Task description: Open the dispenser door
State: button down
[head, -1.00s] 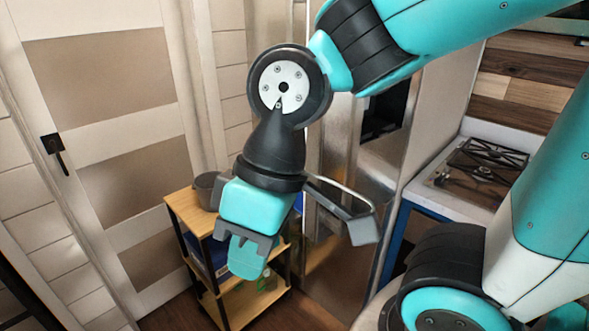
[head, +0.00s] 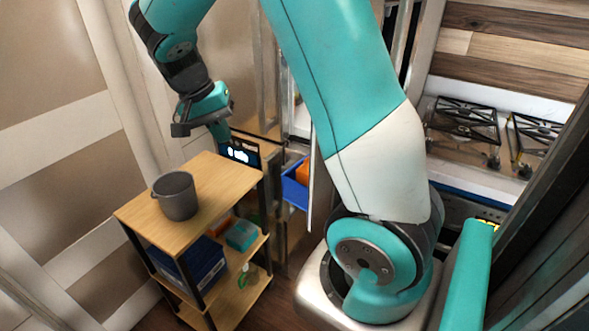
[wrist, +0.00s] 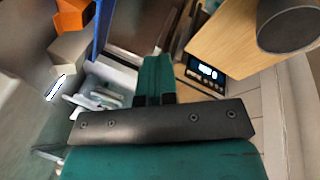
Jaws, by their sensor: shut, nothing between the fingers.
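The tall metallic dispenser stands behind the wooden shelf in the head view. Its door (head: 238,70) appears swung out to the left, with a vertical handle-like bar near its edge. An opening shows a blue bin (head: 294,190) and an orange item (head: 303,172). The wrist view also shows an orange block (wrist: 73,17), a pale block and white trays inside. My gripper (head: 222,132) is shut and empty, pointing down near the door's lower part, beside a small lit display (head: 240,152). In the wrist view its teal fingers (wrist: 155,72) are together; contact with the door cannot be told.
A wooden shelf unit (head: 215,175) stands close below my gripper, with a grey pot (head: 175,196) on top and bins on lower levels. A stove (head: 467,122) is at the right. A panelled wall is at the left.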

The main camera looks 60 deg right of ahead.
aim_at(297, 165)
jog(key=d+f+m+g+h, duration=0.1)
jog(key=d+f+m+g, duration=0.4)
jog(key=d+m, duration=0.5)
jog(key=shift+t, duration=0.6)
jog(key=shift+s+d+f+p, duration=0.3)
jog(key=shift+s+d+f, duration=0.45)
jog(key=shift+s+f, duration=0.75)
jog(key=shift+s+d+f+p, duration=0.35)
jog(key=shift+s+d+f, duration=0.35)
jog(key=shift+s+f, duration=0.75)
jog(key=shift+s+d+f+p, duration=0.3)
jog(key=shift+s+d+f, duration=0.45)
jog(key=shift+s+f, duration=0.75)
jog(key=shift+s+r, duration=0.15)
jog(key=shift+r, duration=0.05)
